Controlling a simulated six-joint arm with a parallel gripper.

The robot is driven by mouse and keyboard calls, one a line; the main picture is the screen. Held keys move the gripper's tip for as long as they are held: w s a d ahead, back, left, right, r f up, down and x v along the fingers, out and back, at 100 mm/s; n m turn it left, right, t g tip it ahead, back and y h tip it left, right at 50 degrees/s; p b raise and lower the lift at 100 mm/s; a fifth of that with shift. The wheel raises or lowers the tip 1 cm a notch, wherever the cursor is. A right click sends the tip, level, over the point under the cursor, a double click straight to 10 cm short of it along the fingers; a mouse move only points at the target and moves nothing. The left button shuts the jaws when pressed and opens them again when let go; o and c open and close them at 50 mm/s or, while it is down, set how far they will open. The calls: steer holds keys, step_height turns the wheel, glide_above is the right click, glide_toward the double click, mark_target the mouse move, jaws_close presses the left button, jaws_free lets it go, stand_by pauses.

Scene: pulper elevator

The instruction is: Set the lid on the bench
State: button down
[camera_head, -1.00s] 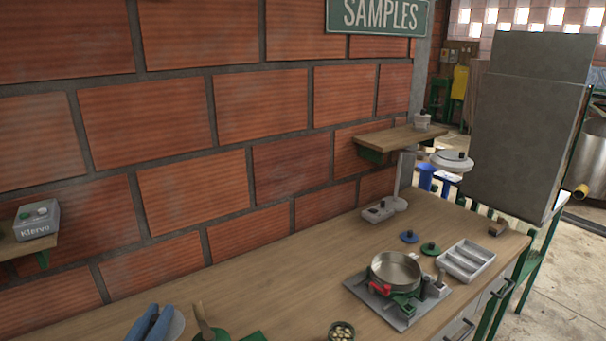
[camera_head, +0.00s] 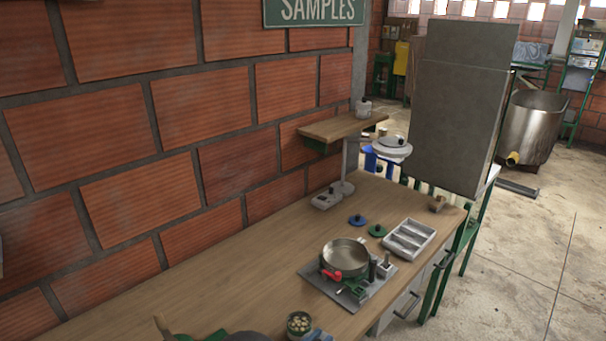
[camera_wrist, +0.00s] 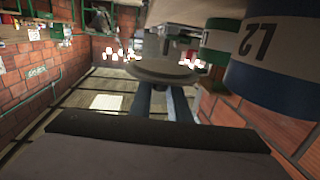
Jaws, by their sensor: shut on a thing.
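In the wrist view my gripper (camera_wrist: 160,100) shows two blue fingers. In the head view the wooden bench (camera_head: 200,270) runs along the brick wall. The held lid and my gripper cannot be made out there for certain; a small blue-grey piece (camera_head: 318,335) shows at the bottom edge, and I cannot tell what it is.
A pan (camera_head: 345,257) on a grey plate, a white tray (camera_head: 408,239), blue (camera_head: 357,220) and green (camera_head: 377,231) knobbed discs and a bowl (camera_head: 299,323) stand on the bench. A shelf (camera_head: 340,125) juts above. Bench left of the pan is clear. A "L2" canister (camera_wrist: 275,65) is close in the wrist view.

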steer(key=s+d+f+m+g+h, duration=0.1)
steer(key=s+d, duration=0.1)
steer(key=d, duration=0.3)
steer(key=s+d+f+m+g+h, duration=0.1)
steer(key=s+d+f+g+h, duration=0.1)
steer(key=d, duration=0.4)
steer(key=shift+s+d+f+m, duration=0.3)
steer(key=shift+s+m, duration=0.1)
steer(key=shift+s, duration=0.2)
steer(key=w+d+r+m+g+h, duration=0.25)
steer(key=d+r+g, duration=0.2)
steer(key=d, duration=0.35)
steer(key=w+a+r+n+t+y, duration=0.1)
steer(key=w+r+n+t+y, duration=0.4)
steer(key=w+r, duration=0.55)
steer(key=w+a+r+n+t+y, duration=0.1)
steer(key=w+a+n+t+y, duration=0.45)
steer(key=w+a+y, duration=0.35)
steer(key=a+f+n+y, duration=0.2)
steer(key=a+n+y, duration=0.35)
steer(key=a, duration=0.75)
step_height(320, 180, down, 6)
steer(key=p, duration=0.1)
steer(key=shift+s+d+m, duration=0.15)
steer(key=shift+m, duration=0.3)
